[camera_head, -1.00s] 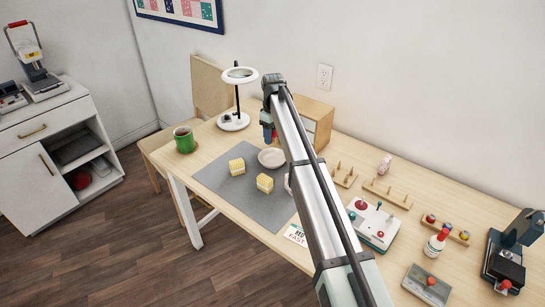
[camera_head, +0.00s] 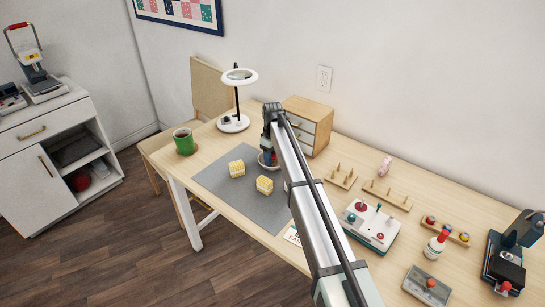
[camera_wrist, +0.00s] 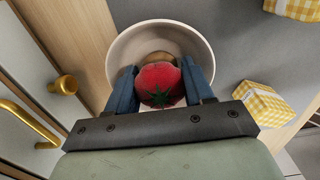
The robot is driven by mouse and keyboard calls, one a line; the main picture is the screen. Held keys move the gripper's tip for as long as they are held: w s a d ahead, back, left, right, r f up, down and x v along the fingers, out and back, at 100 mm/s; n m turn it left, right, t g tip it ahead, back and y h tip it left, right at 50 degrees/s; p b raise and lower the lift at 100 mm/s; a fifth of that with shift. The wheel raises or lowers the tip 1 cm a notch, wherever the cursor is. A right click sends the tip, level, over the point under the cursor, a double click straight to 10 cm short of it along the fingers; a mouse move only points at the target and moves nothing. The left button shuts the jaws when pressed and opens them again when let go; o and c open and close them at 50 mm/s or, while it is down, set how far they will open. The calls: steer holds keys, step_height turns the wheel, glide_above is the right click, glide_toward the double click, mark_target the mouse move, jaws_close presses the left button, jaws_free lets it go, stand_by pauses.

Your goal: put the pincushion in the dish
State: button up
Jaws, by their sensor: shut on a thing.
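The pincushion (camera_wrist: 160,82) is red with a green leaf-shaped top, like a tomato. My gripper (camera_wrist: 160,85) is shut on it, with a blue finger on each side. The dish (camera_wrist: 120,48) is a pale round bowl directly beneath the pincushion in the wrist view. In the head view my gripper (camera_head: 268,158) is over the dish (camera_head: 262,161), which my arm mostly hides. I cannot tell whether the pincushion touches the dish's bottom. A brownish thing shows just beyond the pincushion, inside the dish's outline; I cannot tell what it is.
Two yellow checked blocks (camera_head: 236,168) (camera_head: 264,185) sit on the grey mat (camera_head: 255,208). A small drawer cabinet (camera_head: 308,125) stands close behind the dish.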

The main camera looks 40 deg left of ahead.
mark_target(273, 152)
steer(key=shift+f, duration=0.1)
steer(key=o, duration=0.8)
steer(key=shift+c, duration=0.2)
step_height(273, 152, up, 12)
steer(key=shift+r, duration=0.15)
